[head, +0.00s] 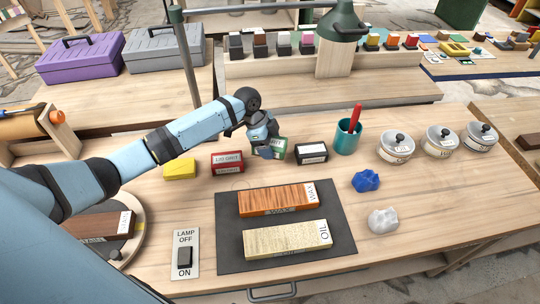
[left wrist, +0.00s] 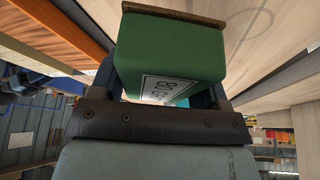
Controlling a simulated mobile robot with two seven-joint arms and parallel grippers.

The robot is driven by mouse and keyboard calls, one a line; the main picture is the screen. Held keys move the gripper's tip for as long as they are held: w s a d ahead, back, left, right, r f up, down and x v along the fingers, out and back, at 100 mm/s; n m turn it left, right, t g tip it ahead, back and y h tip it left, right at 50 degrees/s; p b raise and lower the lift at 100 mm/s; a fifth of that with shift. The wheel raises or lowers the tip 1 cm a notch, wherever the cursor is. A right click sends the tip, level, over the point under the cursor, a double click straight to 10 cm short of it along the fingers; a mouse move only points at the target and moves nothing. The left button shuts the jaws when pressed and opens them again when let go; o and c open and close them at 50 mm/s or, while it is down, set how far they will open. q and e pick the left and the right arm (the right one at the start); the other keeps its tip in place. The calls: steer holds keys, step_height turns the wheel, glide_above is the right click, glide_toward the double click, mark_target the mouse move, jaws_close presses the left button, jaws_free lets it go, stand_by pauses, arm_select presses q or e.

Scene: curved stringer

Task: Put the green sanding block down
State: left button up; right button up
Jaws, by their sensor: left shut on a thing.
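The green sanding block (head: 281,145) is in my left gripper (head: 270,150), between the red and black blocks in the head view. My left gripper is shut on it, and the gripper and wrist hide part of it. In the left wrist view the green block (left wrist: 170,50) fills the space between the fingers, with a white label on its side and a brown layer along one edge. I cannot tell whether the block touches the table. My right gripper is not in view.
A yellow block (head: 180,169) and a red block (head: 228,162) stand to the left, a black block (head: 311,153) to the right. A teal cup (head: 347,138) stands farther right. In front lies a dark mat (head: 285,223) with two wooden pieces. Bare table lies behind the blocks.

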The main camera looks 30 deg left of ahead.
mark_target(273, 162)
arm_select(q)
steer(key=shift+f, duration=2.7)
steer(key=shift+f, duration=0.15)
steer(key=o, duration=0.9)
steer(key=v, duration=1.2)
